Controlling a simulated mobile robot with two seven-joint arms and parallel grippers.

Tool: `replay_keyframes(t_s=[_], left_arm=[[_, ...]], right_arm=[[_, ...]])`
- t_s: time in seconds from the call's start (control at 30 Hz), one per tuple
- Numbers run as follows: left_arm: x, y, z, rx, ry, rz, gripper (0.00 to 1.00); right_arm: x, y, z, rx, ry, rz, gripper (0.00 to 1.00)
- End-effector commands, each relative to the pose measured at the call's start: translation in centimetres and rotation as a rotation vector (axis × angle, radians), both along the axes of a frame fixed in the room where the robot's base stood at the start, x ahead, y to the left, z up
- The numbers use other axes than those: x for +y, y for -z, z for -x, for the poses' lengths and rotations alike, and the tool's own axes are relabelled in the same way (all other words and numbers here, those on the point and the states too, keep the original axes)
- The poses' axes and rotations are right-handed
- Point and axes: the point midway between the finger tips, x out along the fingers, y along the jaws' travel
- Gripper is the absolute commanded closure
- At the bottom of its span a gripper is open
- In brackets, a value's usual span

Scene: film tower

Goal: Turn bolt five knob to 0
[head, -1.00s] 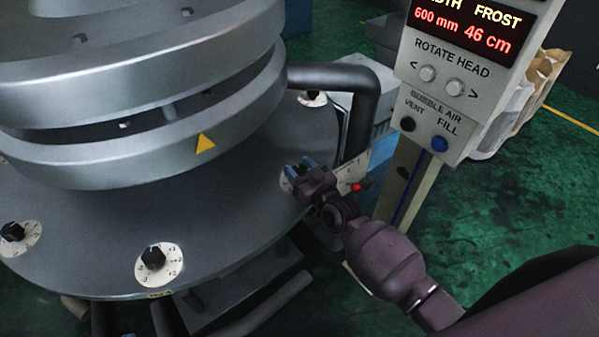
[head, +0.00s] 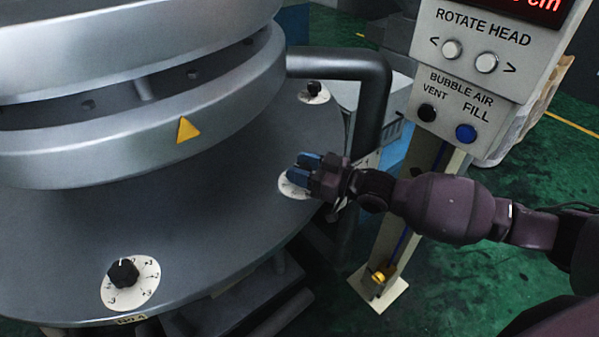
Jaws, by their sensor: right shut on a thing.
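My right gripper (head: 304,170) reaches in from the right at the right rim of the round grey plate. Its blue-tipped fingers are shut on a knob that they hide. Part of that knob's white dial (head: 289,188) shows beneath and left of the fingers; its numbers are covered. Another black knob (head: 123,272) stands on a white numbered dial (head: 146,280) at the lower left. A third black knob (head: 314,89) stands on a dial at the back of the plate. I cannot read which one is labelled bolt five. My left gripper is not in view.
The round grey plate (head: 215,215) lies beneath a large metal ring with a yellow triangle (head: 188,130). A thick dark pipe (head: 372,110) bends down behind my gripper. A control panel (head: 462,75) with several buttons stands on a post at the right.

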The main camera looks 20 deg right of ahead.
Motion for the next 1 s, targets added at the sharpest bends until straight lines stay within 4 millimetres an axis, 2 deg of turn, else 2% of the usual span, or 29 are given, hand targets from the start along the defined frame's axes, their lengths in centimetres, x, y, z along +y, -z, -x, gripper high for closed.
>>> replay_keyframes(t_s=[0.03, 0.33, 0.97, 1.0], left_arm=[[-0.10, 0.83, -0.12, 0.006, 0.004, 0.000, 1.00], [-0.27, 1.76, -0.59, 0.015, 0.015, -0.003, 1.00], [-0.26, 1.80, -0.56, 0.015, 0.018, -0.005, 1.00], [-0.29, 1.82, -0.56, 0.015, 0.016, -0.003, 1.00]], right_arm=[[-0.03, 0.81, 0.00, 0.007, -0.021, 0.003, 0.78], [0.00, 0.41, -0.01, 0.003, -0.100, 0.001, 0.78], [0.06, -0.09, -0.01, -0.001, -0.125, -0.001, 0.78], [0.06, -0.09, -0.01, -0.001, -0.125, -0.001, 0.48]])
